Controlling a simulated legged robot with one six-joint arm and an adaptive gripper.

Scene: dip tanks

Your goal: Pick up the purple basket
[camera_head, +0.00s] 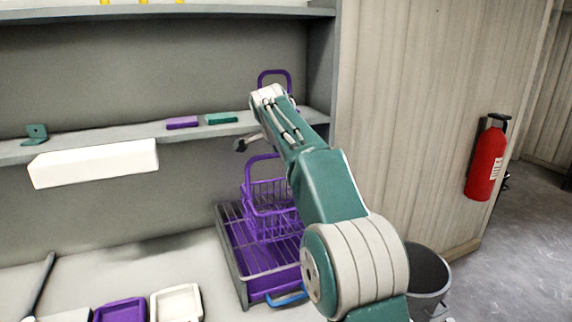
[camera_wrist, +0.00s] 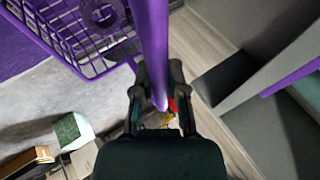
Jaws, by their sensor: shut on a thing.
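The purple basket (camera_head: 268,218) has wire-like open sides and an arched handle. In the head view it shows over a purple tray with a dark rack (camera_head: 232,240); I cannot tell whether it touches the rack. In the wrist view my gripper (camera_wrist: 158,76) is shut on a purple handle bar (camera_wrist: 152,30), with the basket's mesh (camera_wrist: 60,45) at the upper left and a round purple thing inside it. In the head view my arm hides part of the basket's right side and most of the gripper.
A second purple arch (camera_head: 275,74) rises behind my arm near the shelf (camera_head: 90,141); its lower part is hidden. Purple and green blocks (camera_head: 182,123) lie on the shelf. A purple tray (camera_head: 120,310) and a white tray (camera_head: 177,303) stand at the front. A bin (camera_head: 428,272) is at right.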

